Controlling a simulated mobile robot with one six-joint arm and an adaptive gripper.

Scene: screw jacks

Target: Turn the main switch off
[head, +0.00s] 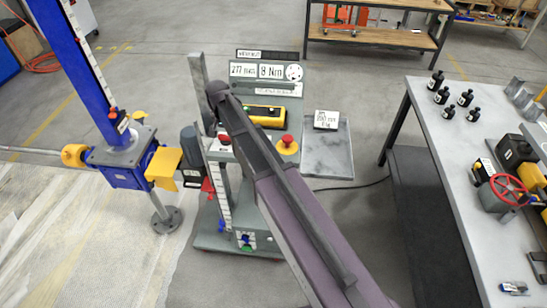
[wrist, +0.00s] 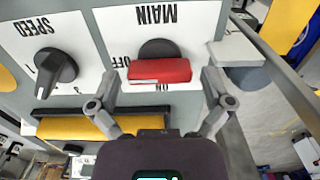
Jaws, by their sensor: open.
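The main switch has a red handle (wrist: 160,71) in front of a dark round base, on a white plate lettered MAIN, upside down in the wrist view. OFF is printed left of the handle and ON just below it. The red bar lies across the picture; which mark it points to is hard to tell. My gripper (wrist: 163,78) is open, with one finger at each side of the red handle. A gap shows at each side, and contact cannot be made out. In the head view my arm hides the switch and gripper.
A black speed knob (wrist: 56,72) sits left of the switch, above a yellow-and-black bar (wrist: 90,125). A grey block (wrist: 236,51) juts out at the right. In the head view, a blue screw jack (head: 125,165) stands left and a workbench (head: 440,160) right.

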